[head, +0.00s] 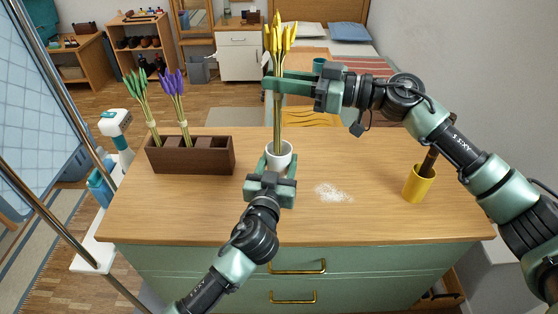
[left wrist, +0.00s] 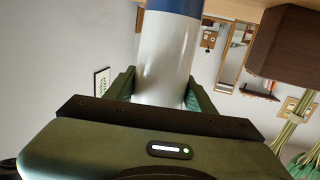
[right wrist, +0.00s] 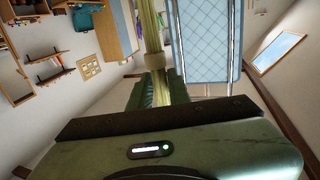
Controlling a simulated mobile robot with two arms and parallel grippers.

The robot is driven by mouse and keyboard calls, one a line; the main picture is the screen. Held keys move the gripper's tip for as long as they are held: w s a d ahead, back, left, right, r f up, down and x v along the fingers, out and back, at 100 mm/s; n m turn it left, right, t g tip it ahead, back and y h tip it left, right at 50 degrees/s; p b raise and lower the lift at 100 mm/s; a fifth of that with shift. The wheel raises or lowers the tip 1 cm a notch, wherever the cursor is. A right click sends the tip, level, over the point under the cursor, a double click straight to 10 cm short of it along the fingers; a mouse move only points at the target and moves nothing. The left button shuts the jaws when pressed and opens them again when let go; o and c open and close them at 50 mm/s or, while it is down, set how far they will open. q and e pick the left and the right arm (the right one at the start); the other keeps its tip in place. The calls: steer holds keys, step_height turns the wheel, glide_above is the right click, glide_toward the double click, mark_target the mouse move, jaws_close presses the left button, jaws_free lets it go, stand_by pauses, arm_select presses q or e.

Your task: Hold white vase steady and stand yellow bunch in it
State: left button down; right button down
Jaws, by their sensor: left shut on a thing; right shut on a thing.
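The white vase (head: 279,158) stands upright on the wooden counter near the middle. My left gripper (head: 281,168) is shut on it from the near side. In the left wrist view the vase (left wrist: 163,65) is between the fingers and shows a blue band at one end. My right gripper (head: 275,84) is shut on the stems of the yellow bunch (head: 279,40), above the vase. The bunch is upright, yellow heads up, and its lower stems reach down to the vase mouth. I cannot tell how deep they go. The right wrist view shows pale stems (right wrist: 152,35) between the fingers.
A dark wooden box (head: 190,160) at the left holds a green bunch (head: 142,100) and a purple bunch (head: 175,90). A yellow cup (head: 418,187) with a dark-handled thing stands at the right. White grains (head: 332,192) lie right of the vase. The front counter (head: 200,215) is clear.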

steer(key=shift+f, duration=1.25)
steer(key=c, duration=1.2)
jaws_free()
steer(key=shift+c, duration=0.2)
